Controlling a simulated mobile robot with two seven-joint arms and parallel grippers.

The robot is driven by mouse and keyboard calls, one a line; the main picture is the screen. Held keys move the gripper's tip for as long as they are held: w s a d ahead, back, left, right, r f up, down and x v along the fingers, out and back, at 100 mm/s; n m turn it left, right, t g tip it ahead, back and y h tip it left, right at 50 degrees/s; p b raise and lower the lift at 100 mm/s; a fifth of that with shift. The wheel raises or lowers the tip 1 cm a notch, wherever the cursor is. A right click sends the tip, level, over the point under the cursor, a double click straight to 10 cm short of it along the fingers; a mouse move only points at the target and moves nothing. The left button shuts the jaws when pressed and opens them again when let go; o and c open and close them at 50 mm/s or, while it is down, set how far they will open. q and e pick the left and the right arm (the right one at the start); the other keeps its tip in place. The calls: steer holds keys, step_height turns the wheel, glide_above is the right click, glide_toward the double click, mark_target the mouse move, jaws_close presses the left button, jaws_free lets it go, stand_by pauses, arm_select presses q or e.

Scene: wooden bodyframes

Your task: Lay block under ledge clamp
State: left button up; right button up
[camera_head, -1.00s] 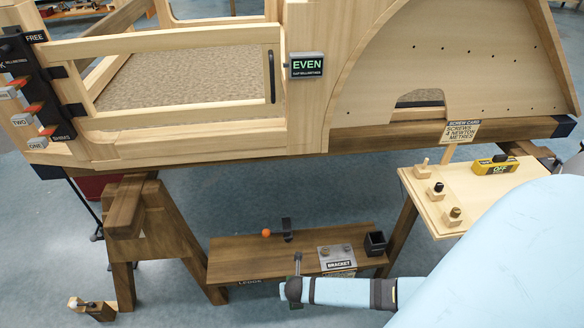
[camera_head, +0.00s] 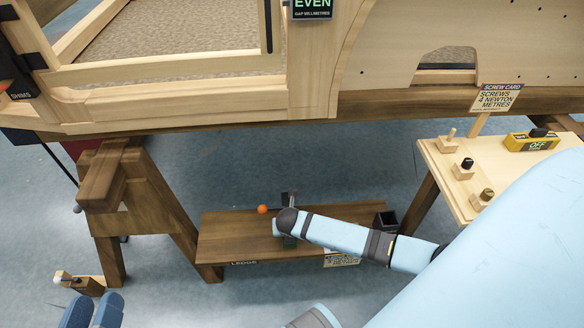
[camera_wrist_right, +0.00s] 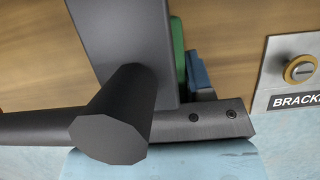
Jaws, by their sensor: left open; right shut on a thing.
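The ledge clamp (camera_head: 290,198) is dark and stands at the back of the brown ledge board (camera_head: 225,232), with an orange ball (camera_head: 262,209) to its left. In the right wrist view a large dark bar and a round knob (camera_wrist_right: 113,117), apparently of the clamp, fill the foreground. Behind them a green piece (camera_wrist_right: 178,55), apparently the block, shows beside a blue finger of my right gripper (camera_wrist_right: 199,75). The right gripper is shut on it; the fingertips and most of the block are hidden. My left gripper (camera_head: 92,311) is open and empty at the bottom left.
A bracket plate (camera_wrist_right: 295,75) lies right of the clamp. A black open box (camera_head: 385,221) stands at the ledge's right end. A wooden trestle (camera_head: 125,190) is at left, a side table (camera_head: 455,195) at right.

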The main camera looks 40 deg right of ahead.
steer(key=shift+s+a+r, duration=0.1)
steer(key=shift+s+a, duration=0.05)
steer(key=shift+s, duration=0.15)
arm_select(q)
steer(key=shift+s+a+f, duration=0.15)
steer(key=shift+s+f, duration=0.15)
steer(key=shift+f, duration=0.05)
arm_select(e)
steer(key=o, duration=1.1)
steer(key=shift+c, duration=0.2)
steer(key=p+v, duration=0.5)
steer(key=v, duration=0.5)
steer(key=shift+s+r, duration=0.1)
steer(key=shift+r, duration=0.3)
arm_select(q)
step_height(320, 180, up, 8)
steer(key=t, duration=0.2)
steer(key=shift+s+a+n+t+h+p, duration=0.2)
steer(key=shift+s+n+t+h+p, duration=0.1)
steer(key=shift+n+t+p, duration=0.1)
arm_select(e)
steer(key=shift+s+a+r, duration=0.2)
steer(key=shift+s+r, duration=0.05)
steer(key=shift+r, duration=0.2)
